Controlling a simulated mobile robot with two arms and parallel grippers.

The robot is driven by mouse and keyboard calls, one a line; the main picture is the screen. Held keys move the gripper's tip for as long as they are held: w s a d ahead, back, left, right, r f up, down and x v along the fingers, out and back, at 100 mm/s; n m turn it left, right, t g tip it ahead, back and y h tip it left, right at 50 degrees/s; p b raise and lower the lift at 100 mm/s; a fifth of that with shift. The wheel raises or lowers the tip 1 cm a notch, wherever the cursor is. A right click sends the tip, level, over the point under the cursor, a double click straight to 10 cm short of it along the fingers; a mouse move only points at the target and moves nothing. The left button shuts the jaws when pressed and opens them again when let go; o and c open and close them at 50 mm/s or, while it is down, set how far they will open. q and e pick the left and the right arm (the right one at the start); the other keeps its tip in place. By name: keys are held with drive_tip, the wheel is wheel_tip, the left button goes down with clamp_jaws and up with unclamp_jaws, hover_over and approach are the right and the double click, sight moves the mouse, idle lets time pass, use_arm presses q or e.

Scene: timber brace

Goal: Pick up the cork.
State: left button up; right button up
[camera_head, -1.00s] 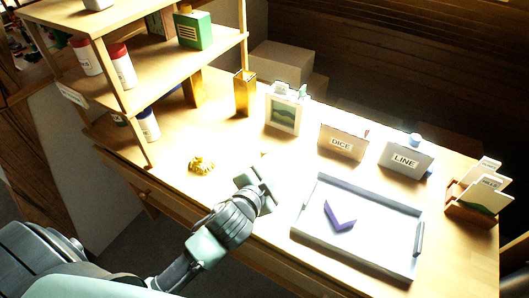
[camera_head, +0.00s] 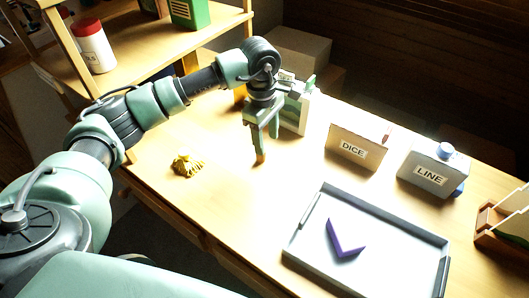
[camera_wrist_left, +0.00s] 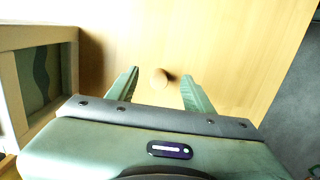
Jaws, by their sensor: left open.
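The cork (camera_wrist_left: 160,78) shows as a small round brown thing on the wooden table in the left wrist view, between the two fingers and apart from both. In the head view a small brown piece, apparently the cork (camera_head: 260,158), shows right below the fingertips. My left gripper (camera_head: 262,145) points down over it, open and empty. In the left wrist view its fingers (camera_wrist_left: 160,76) lie on either side of the cork. My right gripper is in neither view.
A grey tray (camera_head: 290,253) holds a purple angled piece (camera_head: 343,241). The DICE (camera_head: 357,148) and LINE (camera_head: 429,172) boxes stand behind the tray. A shelf (camera_head: 150,65) rises at left.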

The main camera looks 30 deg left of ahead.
use_arm(q)
drive_tip(key=shift+a+r+y, duration=0.1)
drive_tip(key=shift+a+y, duration=0.3)
drive_tip(key=shift+a, duration=0.5)
drive_tip(key=shift+a+f, duration=0.15)
drive_tip(key=shift+f, duration=0.05)
drive_tip(key=f, duration=0.2)
drive_tip(key=f+p, duration=0.1)
drive_tip(key=f, duration=0.4)
drive_tip(key=shift+d, duration=0.3)
clamp_jaws()
